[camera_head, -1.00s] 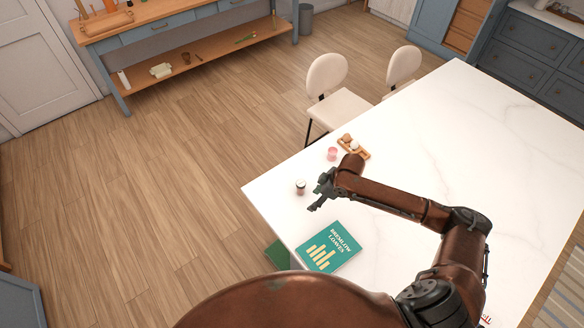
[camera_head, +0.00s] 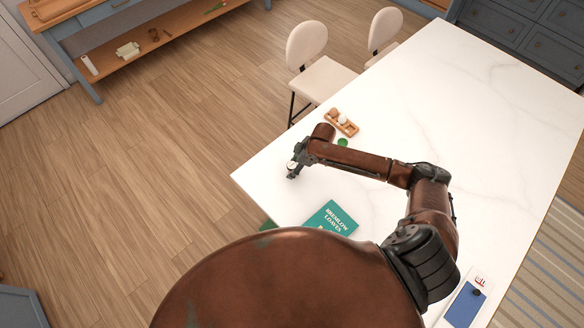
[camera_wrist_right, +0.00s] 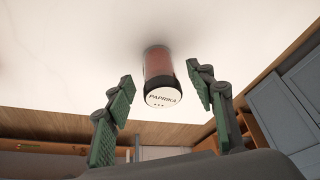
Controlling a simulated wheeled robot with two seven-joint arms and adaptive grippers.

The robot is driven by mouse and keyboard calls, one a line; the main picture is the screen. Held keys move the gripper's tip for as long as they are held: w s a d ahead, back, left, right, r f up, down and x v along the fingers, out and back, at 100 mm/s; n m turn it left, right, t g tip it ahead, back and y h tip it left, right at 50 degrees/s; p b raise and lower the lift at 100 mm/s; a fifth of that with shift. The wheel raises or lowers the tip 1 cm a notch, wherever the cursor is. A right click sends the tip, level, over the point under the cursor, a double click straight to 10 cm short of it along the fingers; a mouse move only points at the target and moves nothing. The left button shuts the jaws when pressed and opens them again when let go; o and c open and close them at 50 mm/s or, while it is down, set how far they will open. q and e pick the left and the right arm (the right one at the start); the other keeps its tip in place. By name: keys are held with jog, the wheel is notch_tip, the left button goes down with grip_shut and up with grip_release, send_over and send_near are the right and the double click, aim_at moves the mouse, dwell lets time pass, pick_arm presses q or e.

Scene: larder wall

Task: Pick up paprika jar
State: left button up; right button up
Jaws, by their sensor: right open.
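The paprika jar (camera_wrist_right: 160,75) is reddish with a dark band and a white lid lettered PAPRIKA. In the right wrist view it stands on the white table, between and beyond my two fingers. In the head view only its pale lid (camera_head: 292,165) shows, largely hidden by my right gripper (camera_head: 292,171). My right gripper (camera_wrist_right: 160,88) is open, one finger either side of the jar, with visible gaps to it. My left gripper is not in view.
Cream chairs (camera_head: 322,75) stand along the far left edge.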

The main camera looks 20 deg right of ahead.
jog(key=shift+x, duration=1.05)
jog(key=c, duration=1.3)
